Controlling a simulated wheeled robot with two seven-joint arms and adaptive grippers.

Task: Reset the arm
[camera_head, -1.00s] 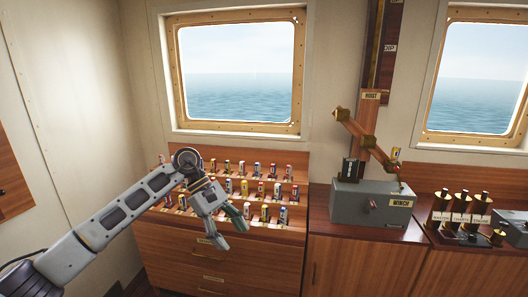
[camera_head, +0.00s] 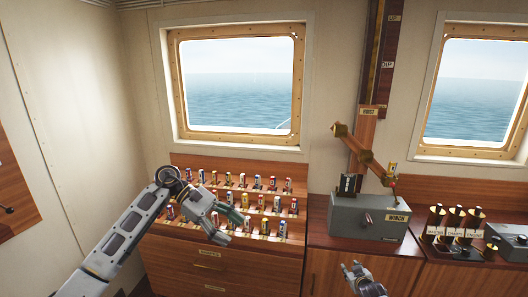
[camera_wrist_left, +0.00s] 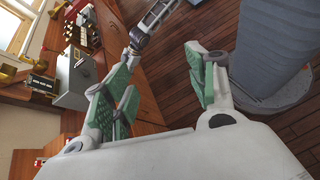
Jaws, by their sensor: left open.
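My left arm comes in from the left in the head view. Its left gripper (camera_head: 227,226) hangs in front of the rack of small coloured pieces, with green finger pads. In the left wrist view the left gripper (camera_wrist_left: 163,62) has its two fingers wide apart with nothing between them. My right gripper (camera_head: 352,267) shows at the bottom of the head view, in front of the cabinet below the winch box. It seems to hold nothing, but its finger gap is too small to judge.
A tiered wooden rack (camera_head: 238,176) with coloured pieces stands on a drawer cabinet (camera_head: 225,262). To its right is a grey winch box (camera_head: 352,219) with a wooden-and-brass linkage (camera_head: 364,155). Brass-topped levers (camera_head: 455,216) stand farther right. Wood floor (camera_wrist_left: 175,70) shows in the left wrist view.

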